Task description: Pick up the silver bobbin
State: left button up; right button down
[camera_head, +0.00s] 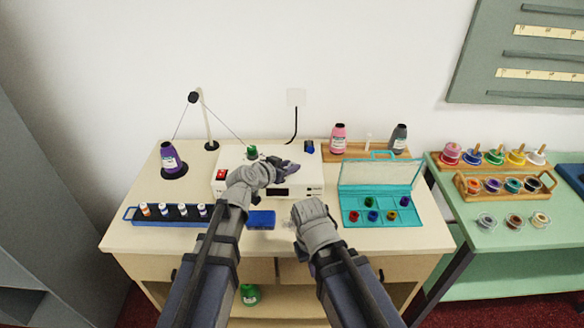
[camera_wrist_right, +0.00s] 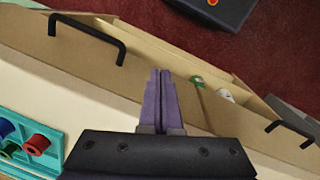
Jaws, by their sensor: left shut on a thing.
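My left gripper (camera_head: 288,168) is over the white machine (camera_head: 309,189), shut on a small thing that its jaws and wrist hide. A small pale, see-through thing (camera_head: 287,224) lies by my right wrist, too unclear to name. My right gripper (camera_wrist_right: 161,72) shows in the right wrist view with its two fingers together and nothing between them. It is over the front edge of the counter, above the drawer fronts.
The teal box (camera_head: 347,216), lid up, holds several coloured bobbins and stands right of my right arm. A blue block (camera_head: 261,219) lies between my arms. A bottle rack (camera_head: 133,214) and a purple thread cone (camera_head: 170,158) stand left. A green table (camera_head: 503,246) adjoins right.

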pick_arm(q)
grip_shut()
jog(key=shift+r, duration=0.15)
